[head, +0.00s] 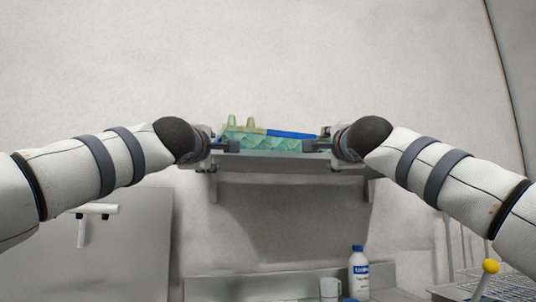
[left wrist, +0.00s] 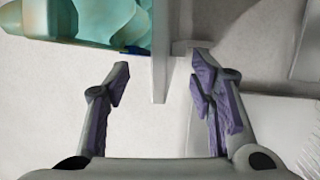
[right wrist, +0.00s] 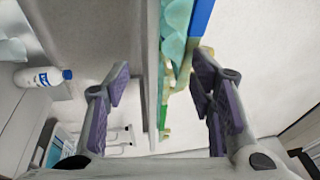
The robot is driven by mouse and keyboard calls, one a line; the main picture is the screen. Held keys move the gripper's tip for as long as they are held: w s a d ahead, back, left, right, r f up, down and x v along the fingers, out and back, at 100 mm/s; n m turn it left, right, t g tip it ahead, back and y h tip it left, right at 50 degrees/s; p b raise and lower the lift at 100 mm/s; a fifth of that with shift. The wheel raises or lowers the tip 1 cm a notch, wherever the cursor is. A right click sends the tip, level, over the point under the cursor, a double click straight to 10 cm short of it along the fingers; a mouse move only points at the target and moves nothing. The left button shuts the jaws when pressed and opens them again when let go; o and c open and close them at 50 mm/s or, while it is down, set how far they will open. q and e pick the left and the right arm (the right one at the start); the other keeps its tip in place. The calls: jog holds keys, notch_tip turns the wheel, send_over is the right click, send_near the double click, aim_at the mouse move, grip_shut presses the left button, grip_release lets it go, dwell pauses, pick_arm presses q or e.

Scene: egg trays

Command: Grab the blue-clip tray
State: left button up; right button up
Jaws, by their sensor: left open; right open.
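A teal-green egg tray (head: 262,143) lies on a wall shelf (head: 270,160) in the head view. A blue strip (head: 293,134), seemingly the clip, runs along its upper right side. My left gripper (head: 228,146) is open at the tray's left end. In the left wrist view the tray (left wrist: 95,22) is at the upper left, outside the jaws. My right gripper (head: 312,145) is open at the right end. In the right wrist view the shelf edge, the tray (right wrist: 174,50) and the blue strip (right wrist: 201,18) lie ahead between the fingers. Neither gripper visibly holds anything.
Yellowish cup shapes (head: 250,123) stand at the tray's upper left. The shelf edge (left wrist: 160,50) lies ahead between my left fingers. Below are a white bottle (head: 358,268), a mug (head: 330,287) and a yellow knob (head: 491,266) by a rack. The wall above is clear.

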aim_at(251, 137)
pick_arm(q)
jog(key=shift+s+d+r, duration=0.1)
jog(key=shift+s+d, duration=0.05)
jog(key=shift+d, duration=0.15)
pick_arm(e)
jog(key=shift+s+a+r, duration=0.1)
jog(key=shift+a, duration=0.1)
pick_arm(q)
jog(key=d, duration=0.3)
pick_arm(e)
jog(key=a, duration=0.3)
